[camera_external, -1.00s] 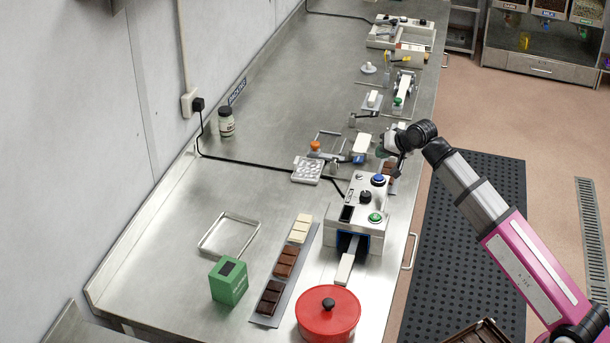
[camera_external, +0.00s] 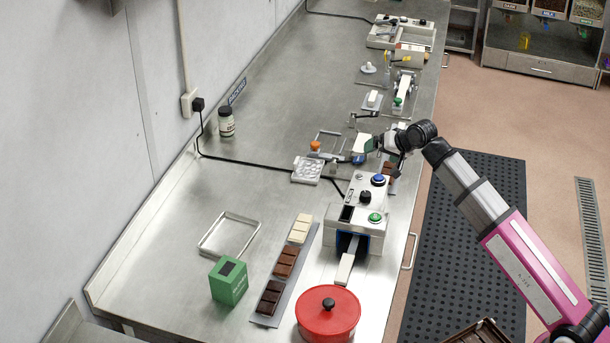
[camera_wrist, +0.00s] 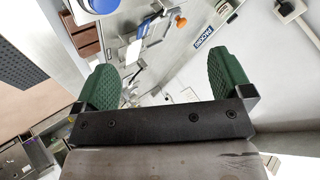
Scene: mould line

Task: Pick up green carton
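The green carton (camera_external: 229,281) stands upright near the front left of the steel worktop, with a dark patch on its top. My gripper (camera_external: 369,147) is well behind it and to its right, above the worktop beyond the white machine. In the wrist view my gripper (camera_wrist: 167,82) has its two green textured fingers spread wide with nothing between them. The carton does not show in the wrist view.
A metal frame (camera_external: 229,236) lies behind the carton. A tray of chocolate bars (camera_external: 266,314), a red lidded pot (camera_external: 328,315) and the white machine (camera_external: 360,211) stand to its right. A jar (camera_external: 226,122) and black cable (camera_external: 250,164) are farther back.

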